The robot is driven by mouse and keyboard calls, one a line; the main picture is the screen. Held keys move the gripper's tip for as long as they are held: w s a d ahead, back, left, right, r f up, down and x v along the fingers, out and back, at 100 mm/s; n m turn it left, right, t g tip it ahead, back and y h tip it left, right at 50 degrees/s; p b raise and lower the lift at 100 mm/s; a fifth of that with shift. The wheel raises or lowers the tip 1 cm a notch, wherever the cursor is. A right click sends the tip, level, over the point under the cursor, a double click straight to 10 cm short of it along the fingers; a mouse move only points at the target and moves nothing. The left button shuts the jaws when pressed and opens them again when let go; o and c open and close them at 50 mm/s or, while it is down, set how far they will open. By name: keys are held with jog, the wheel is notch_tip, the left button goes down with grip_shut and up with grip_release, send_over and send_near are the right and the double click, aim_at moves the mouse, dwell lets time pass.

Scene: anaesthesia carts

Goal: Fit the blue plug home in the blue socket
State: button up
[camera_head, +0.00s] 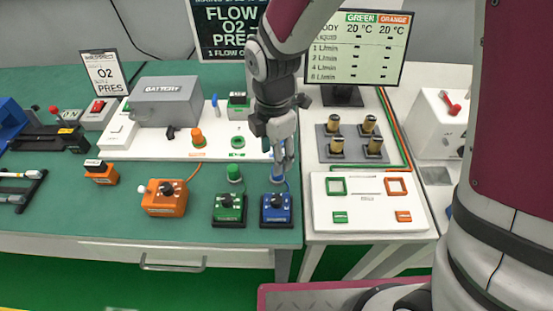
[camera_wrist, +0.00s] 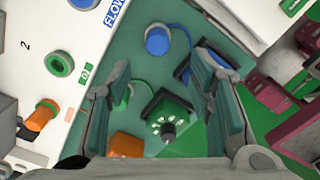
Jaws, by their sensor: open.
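The blue plug (camera_head: 277,175) stands on the teal table just behind the blue box (camera_head: 276,210). It also shows in the wrist view (camera_wrist: 158,40) as a round blue cap with a blue cord curving right. My gripper (camera_head: 281,160) is above and close to the plug, pointing down. In the wrist view its fingers (camera_wrist: 165,85) are spread with nothing between them, and the plug lies beyond the fingertips. The blue socket (camera_wrist: 83,3) is a blue ring on the white panel, cut by the top edge of the wrist view. My gripper hides it in the head view.
The green plug (camera_head: 234,173) and green box (camera_head: 229,208) stand just left. An orange plug (camera_head: 197,138) is at the white panel (camera_head: 150,150), beside the empty green socket (camera_head: 238,142). A white side cart (camera_head: 370,220) with brass-coloured cylinders (camera_head: 372,146) stands right.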

jog(key=shift+w+d+f, duration=0.1)
jog(key=shift+w+f, duration=0.05)
jog(key=shift+f, duration=1.05)
jog(key=shift+w+d+f, duration=0.1)
jog(key=shift+f, duration=1.1)
jog(key=shift+w+d+f, duration=0.1)
jog(key=shift+w+f, duration=0.05)
jog(key=shift+f, duration=1.05)
grip_shut()
